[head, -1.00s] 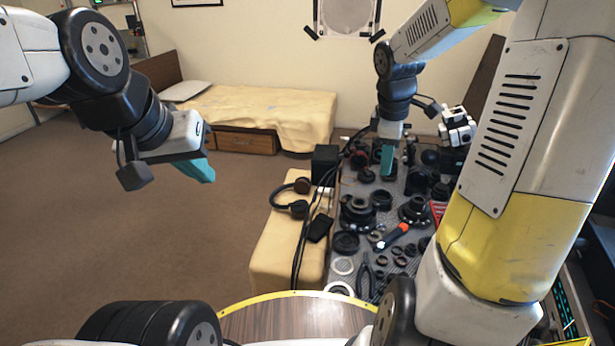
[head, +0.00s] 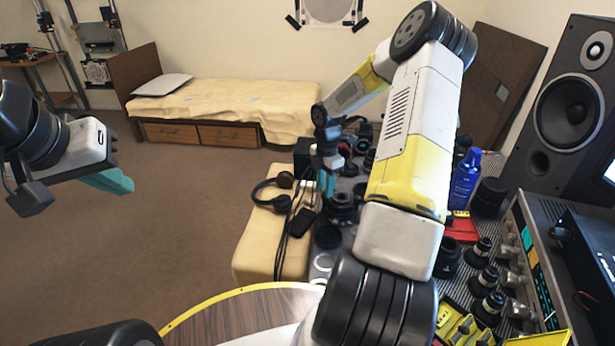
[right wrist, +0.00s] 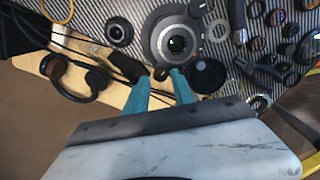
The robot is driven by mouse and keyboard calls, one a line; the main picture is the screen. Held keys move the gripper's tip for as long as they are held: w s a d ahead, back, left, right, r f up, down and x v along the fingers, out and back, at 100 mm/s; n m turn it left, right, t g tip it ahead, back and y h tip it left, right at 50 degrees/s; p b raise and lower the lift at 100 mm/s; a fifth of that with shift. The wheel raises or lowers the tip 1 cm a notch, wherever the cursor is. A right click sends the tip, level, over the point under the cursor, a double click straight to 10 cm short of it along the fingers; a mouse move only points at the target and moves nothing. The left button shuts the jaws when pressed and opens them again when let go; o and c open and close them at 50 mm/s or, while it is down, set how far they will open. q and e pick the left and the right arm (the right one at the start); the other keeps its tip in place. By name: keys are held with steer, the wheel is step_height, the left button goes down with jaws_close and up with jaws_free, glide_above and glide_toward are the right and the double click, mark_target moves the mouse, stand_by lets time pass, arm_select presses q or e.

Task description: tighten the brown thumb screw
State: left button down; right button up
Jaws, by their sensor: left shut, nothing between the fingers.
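My right gripper (right wrist: 160,76) is low over the grey textured bench mat, its two teal fingertips apart. A small dark brown piece (right wrist: 160,74) shows between the tips, beside the large grey ring-shaped lens part (right wrist: 158,32); it may be the brown thumb screw, but I cannot tell whether the fingers touch it. In the head view my right gripper (head: 327,183) is at the bench's left side, and the screw cannot be made out. My left gripper (head: 112,181) is shut and empty, over open floor at the left.
Headphones (right wrist: 75,75) lie on a cream pad along the bench's left edge, with black cables nearby. A black round cap (right wrist: 208,76) and pliers (right wrist: 262,70) lie right of the fingers. A blue bottle (head: 465,180) and speaker (head: 572,110) stand at the right.

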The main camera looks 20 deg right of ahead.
steer(key=shift+f, duration=1.05)
jaws_close()
steer(key=shift+m, duration=0.3)
steer(key=m, duration=0.2)
steer(key=shift+m, duration=0.4)
steer(key=m, duration=0.4)
steer(key=shift+m, duration=0.3)
steer(key=m, duration=0.3)
steer(key=shift+m, duration=2)
